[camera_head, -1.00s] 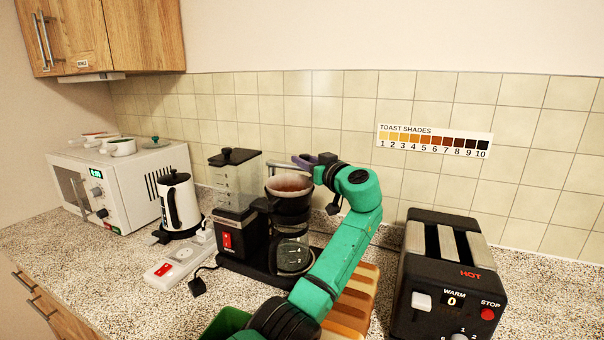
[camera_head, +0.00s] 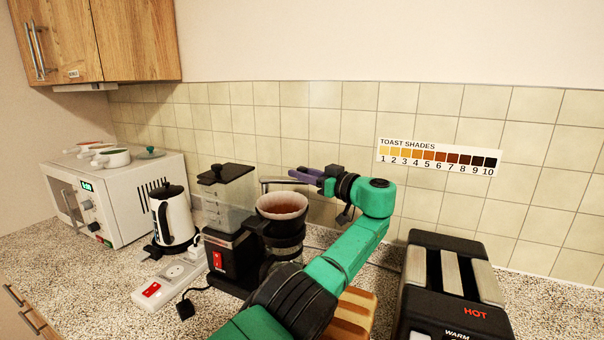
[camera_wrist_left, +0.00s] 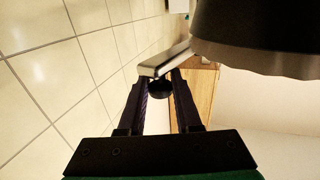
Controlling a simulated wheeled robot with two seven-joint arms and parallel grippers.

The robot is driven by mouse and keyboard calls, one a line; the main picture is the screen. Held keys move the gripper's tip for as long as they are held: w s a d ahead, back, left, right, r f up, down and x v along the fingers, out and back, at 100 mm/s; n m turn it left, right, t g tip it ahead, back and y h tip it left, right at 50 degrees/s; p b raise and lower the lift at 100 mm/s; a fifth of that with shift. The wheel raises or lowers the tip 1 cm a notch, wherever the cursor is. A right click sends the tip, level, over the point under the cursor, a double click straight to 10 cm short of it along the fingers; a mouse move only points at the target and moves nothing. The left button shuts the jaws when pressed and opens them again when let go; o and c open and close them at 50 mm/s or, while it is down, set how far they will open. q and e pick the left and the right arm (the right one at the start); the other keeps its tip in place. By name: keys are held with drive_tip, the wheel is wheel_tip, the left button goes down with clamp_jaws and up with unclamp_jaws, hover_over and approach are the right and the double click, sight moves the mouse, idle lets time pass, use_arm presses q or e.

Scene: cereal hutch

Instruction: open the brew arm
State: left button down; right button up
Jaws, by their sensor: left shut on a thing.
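The coffee maker (camera_head: 233,252) stands on the counter, with a clear tank and a black filter basket (camera_head: 283,228) holding brown contents. The silver brew arm (camera_head: 280,181) reaches out level behind and above the basket, toward the right. My left gripper (camera_head: 301,175) is at its right end, beside the back wall. In the left wrist view, the brew arm (camera_wrist_left: 165,61) has its end between the fingertips of my left gripper (camera_wrist_left: 160,77), which is shut on it. A dark round part sits just beyond. My right gripper is not in view.
A kettle (camera_head: 172,217), power strip (camera_head: 168,282) and microwave (camera_head: 125,215) are at the left. The tiled wall (camera_head: 330,130) is close behind the gripper.

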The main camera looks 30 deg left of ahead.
use_arm(q)
drive_tip(key=c, duration=0.6)
unclamp_jaws()
drive_tip(key=shift+d+f, duration=0.1)
drive_tip(key=shift+d, duration=0.15)
drive_tip(key=s+d+p, duration=0.2)
drive_tip(key=d+p, duration=0.1)
drive_tip(key=d, duration=1)
drive_tip(key=shift+s+d, duration=0.25)
drive_tip(key=shift+d, duration=0.15)
